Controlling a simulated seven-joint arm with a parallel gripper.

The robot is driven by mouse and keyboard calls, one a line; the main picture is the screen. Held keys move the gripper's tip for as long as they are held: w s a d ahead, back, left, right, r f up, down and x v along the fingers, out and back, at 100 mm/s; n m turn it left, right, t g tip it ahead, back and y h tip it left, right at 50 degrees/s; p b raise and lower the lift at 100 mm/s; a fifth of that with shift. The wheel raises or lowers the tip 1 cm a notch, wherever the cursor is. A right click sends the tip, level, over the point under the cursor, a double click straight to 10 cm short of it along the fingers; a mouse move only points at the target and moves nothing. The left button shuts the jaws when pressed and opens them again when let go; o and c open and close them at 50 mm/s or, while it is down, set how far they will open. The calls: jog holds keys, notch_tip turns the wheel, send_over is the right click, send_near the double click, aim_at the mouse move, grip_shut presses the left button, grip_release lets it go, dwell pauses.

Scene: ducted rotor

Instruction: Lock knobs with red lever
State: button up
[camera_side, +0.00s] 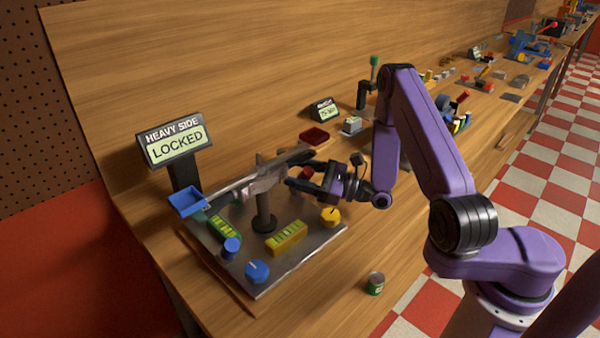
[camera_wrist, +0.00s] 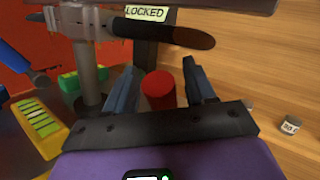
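The metal base plate (camera_side: 300,255) carries a post with a long grey beam across its top. The sign (camera_side: 175,145) behind it reads "HEAVY SIDE LOCKED". A blue knob (camera_side: 257,271), a second blue knob (camera_side: 231,248) and a yellow knob (camera_side: 330,215) sit on the plate. My gripper (camera_side: 303,178) is at the right of the post, beneath the beam's right part. In the wrist view its fingers (camera_wrist: 159,88) are apart, with a red cylindrical end (camera_wrist: 159,90) between them, perhaps the red lever's. Gaps show on both sides of it. The lever's shaft is not visible.
A blue tray (camera_side: 187,202) is at the beam's left end; a red tray (camera_side: 314,136) is behind my gripper. A yellow block (camera_side: 286,238) and green block (camera_side: 224,228) stand on the plate. A small can (camera_side: 375,283) is at the front right.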

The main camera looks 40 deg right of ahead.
jog(key=v, duration=1.7)
jog(key=shift+s+d, duration=0.15)
jog(key=shift+s, duration=0.05)
